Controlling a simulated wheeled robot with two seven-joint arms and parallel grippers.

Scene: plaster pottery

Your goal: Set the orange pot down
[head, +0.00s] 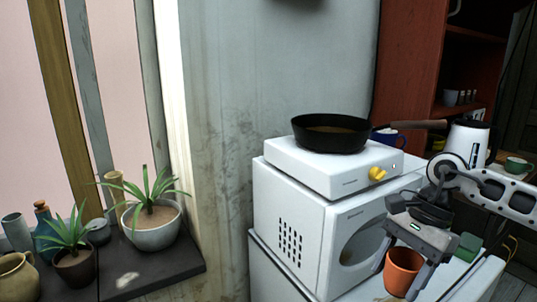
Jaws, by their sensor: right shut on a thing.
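The orange pot (399,272) is upright at the lower right of the head view, in front of the white microwave. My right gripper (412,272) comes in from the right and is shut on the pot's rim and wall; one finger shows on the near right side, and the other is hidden. The pot's base is over the white surface (372,291), but I cannot tell whether it touches. My left gripper is not in view.
The microwave (305,228) stands close left of the pot, with a white hotplate (322,166) and black frying pan (330,134) on top. A white kettle (474,138) stands behind my arm. Potted plants (152,222) fill a dark ledge at left.

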